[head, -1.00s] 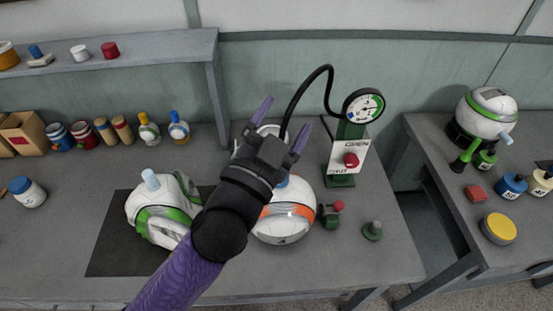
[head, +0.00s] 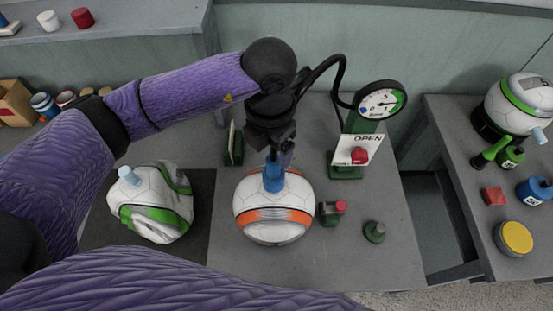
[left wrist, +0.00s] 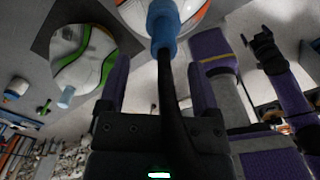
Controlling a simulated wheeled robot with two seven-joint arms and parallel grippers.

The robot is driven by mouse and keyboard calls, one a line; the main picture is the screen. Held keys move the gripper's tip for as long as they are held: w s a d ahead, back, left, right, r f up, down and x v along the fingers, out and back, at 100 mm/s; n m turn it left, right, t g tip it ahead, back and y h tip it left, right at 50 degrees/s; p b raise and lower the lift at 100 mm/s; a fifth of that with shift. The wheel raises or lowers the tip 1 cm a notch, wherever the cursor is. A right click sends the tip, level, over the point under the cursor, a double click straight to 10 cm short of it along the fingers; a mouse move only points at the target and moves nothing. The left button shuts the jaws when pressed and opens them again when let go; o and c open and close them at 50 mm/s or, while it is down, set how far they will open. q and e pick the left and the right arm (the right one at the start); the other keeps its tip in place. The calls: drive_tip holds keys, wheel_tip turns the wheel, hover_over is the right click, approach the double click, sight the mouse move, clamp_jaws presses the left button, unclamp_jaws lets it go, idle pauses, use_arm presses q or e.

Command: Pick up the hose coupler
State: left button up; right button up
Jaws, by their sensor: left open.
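The hose coupler (head: 273,178) is a blue cylinder standing on top of the white and orange ball (head: 273,212). It also shows in the left wrist view (left wrist: 162,24), with the black hose running from it back between my fingers. My left gripper (head: 280,152) is just above and behind the coupler and points down at it. Its two purple fingers (left wrist: 159,75) are open on either side of the hose, apart from it. In the head view the fingers are mostly hidden by the wrist. A dark gripper, likely my right one (left wrist: 260,42), shows small at the right of the wrist view.
The gauge stand (head: 381,104) with its OPEN sign is right of the ball, the hose arching toward it. A deflated white and green ball (head: 152,205) lies on the dark mat (head: 197,190).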

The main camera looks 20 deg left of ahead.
sight(273, 159)
use_arm(q)
wheel_tip(273, 159, down, 6)
drive_tip(key=shift+s+d+f, duration=0.15)
drive_tip(key=shift+f, duration=0.05)
clamp_jaws()
